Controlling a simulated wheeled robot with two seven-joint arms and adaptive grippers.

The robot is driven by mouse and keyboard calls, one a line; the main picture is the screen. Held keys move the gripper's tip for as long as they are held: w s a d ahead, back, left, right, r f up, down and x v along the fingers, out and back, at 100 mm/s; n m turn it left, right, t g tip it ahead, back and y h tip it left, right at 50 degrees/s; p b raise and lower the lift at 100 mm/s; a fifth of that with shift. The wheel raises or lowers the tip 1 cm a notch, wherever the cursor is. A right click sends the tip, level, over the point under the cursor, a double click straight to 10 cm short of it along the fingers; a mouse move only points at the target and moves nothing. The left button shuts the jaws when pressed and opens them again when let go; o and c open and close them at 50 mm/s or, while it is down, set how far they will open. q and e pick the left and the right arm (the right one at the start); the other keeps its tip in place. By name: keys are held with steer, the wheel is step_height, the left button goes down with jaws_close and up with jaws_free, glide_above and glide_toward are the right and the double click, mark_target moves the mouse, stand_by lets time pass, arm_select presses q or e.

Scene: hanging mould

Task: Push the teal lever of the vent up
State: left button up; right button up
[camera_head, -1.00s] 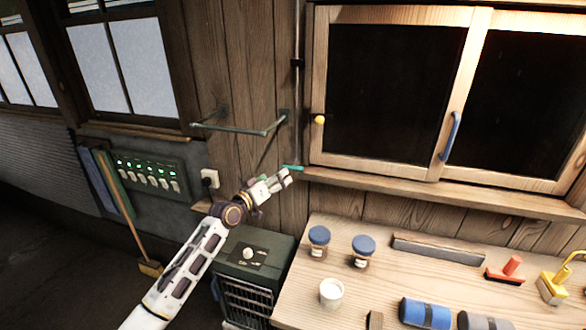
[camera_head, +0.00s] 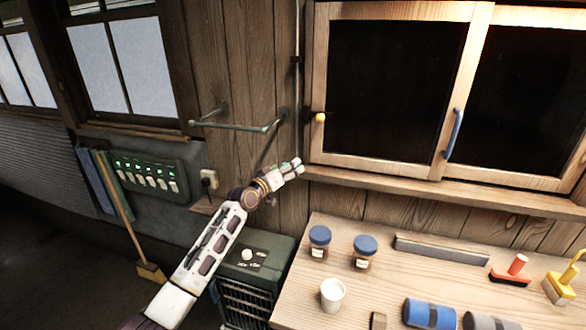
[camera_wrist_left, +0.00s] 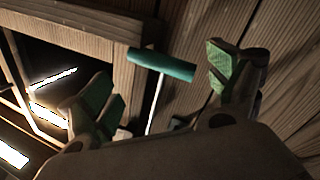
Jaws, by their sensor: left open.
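The teal lever (camera_wrist_left: 161,63) shows in the left wrist view as a short bar on a thin pale rod, against the wooden wall. It lies ahead of and between the green-padded fingers of my left gripper (camera_wrist_left: 164,88), which are spread apart and hold nothing. In the head view my left gripper (camera_head: 292,167) is at the wall, by the left end of the window sill, and mostly hides the lever. I cannot tell whether a finger touches the lever. My right gripper is not in view.
The vertical rod (camera_head: 297,80) runs up the wall beside the window frame (camera_head: 318,100). A wall rack (camera_head: 238,126) sticks out at the upper left. The sill (camera_head: 440,187) is to the right. Below is a workbench (camera_head: 390,280) with jars, a white cup and brushes.

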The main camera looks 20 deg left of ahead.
arm_select(q)
steer(key=shift+b+x, duration=0.75)
steer(key=shift+x, duration=1.05)
